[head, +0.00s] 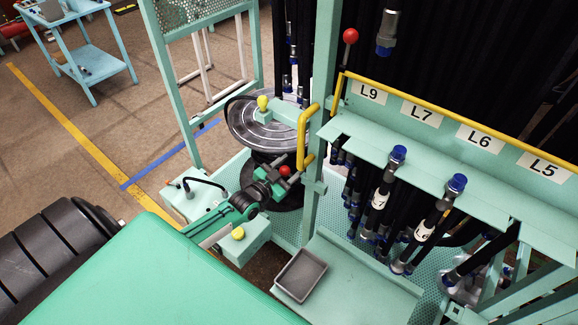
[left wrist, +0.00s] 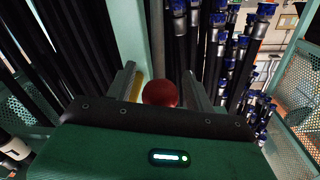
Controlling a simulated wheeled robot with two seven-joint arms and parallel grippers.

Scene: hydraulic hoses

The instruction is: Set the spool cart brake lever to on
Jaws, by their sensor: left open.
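My left gripper (head: 284,174) reaches in beside the reel on the teal cart in the head view. Its jaws are open around a red ball knob (head: 285,171), which looks like the end of the brake lever. In the left wrist view the red knob (left wrist: 160,93) sits between the two open fingers (left wrist: 159,76). I cannot tell whether the fingers touch it. The lever's shaft is hidden, so its setting cannot be read. The cart's metal reel (head: 265,124) stands just behind the gripper. My right gripper is not in view.
A yellow handle (head: 303,148) and a teal post (head: 318,120) stand close right of the gripper. A second red knob (head: 350,36) is higher up. Hoses hang below the labelled rack (head: 440,160). A grey tray (head: 301,275) lies in front. Open floor is at left.

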